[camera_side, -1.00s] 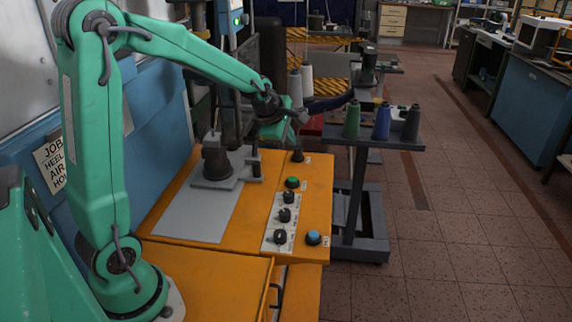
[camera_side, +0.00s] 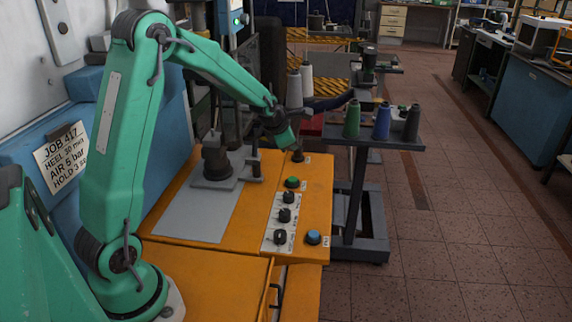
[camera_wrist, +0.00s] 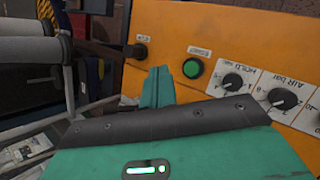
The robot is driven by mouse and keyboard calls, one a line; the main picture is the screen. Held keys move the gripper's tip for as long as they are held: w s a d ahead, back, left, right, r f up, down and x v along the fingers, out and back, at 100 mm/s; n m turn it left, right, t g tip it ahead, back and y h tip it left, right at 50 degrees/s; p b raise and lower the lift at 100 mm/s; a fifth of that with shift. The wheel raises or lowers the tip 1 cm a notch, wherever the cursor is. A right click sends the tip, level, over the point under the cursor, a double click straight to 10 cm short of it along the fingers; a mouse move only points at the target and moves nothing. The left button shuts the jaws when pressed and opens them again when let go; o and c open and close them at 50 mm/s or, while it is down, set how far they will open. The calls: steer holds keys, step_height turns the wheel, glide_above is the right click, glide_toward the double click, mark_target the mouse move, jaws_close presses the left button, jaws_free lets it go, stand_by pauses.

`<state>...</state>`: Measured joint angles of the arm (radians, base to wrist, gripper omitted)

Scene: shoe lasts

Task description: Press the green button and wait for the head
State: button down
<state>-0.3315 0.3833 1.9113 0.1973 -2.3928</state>
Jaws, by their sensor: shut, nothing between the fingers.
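The green button (camera_side: 292,182) sits in a dark ring on the orange panel, above a row of black knobs. It also shows in the wrist view (camera_wrist: 193,68), just right of my fingertips. My gripper (camera_side: 290,144) is shut and empty, its fingers pointing down above the panel, apart from the button. In the wrist view my closed fingers (camera_wrist: 157,76) stand left of the button. A dark cylindrical post (camera_side: 216,158) stands on a grey plate to the left. I cannot tell which part is the head.
Black knobs (camera_side: 285,214) and a blue button (camera_side: 313,237) lie on the panel nearer the camera. A black knob or stub (camera_side: 298,156) stands just behind the green button. A cart with thread cones (camera_side: 381,122) is close on the right.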

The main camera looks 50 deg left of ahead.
mark_target(291, 180)
steer(key=shift+f, duration=0.2)
steer(key=shift+f, duration=4.2)
steer(key=shift+f, duration=0.95)
steer(key=shift+r, duration=0.15)
stand_by(0.3)
steer(key=shift+r, duration=0.8)
steer(key=shift+r, duration=0.1)
steer(key=shift+r, duration=2.4)
